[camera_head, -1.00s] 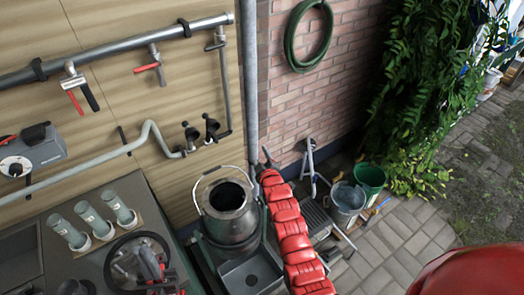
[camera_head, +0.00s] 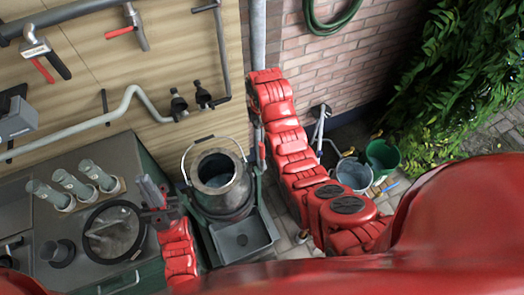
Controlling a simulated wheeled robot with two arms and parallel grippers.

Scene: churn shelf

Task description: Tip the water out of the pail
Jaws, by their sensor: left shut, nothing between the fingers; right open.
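A dark grey metal pail (camera_head: 222,203) with a wide round mouth stands upright in a green frame beside the wooden wall. Its thin wire handle stands raised behind the mouth. The inside looks grey; I cannot make out the water level. My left gripper (camera_head: 153,194) is shut and empty, left of the pail and apart from it, above the dark counter. My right arm rises right of the pail and bends at the top. My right gripper (camera_head: 259,150) hangs down close to the pail's right side, small and partly hidden; I cannot tell whether it touches.
A shallow grey sink (camera_head: 243,238) lies in front of the pail. Several glass tubes (camera_head: 72,184) and a round glass-topped dish (camera_head: 112,232) stand on the counter at left. Pipes run along the wall. A metal bucket (camera_head: 353,176) and green bucket (camera_head: 384,157) stand on the paving.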

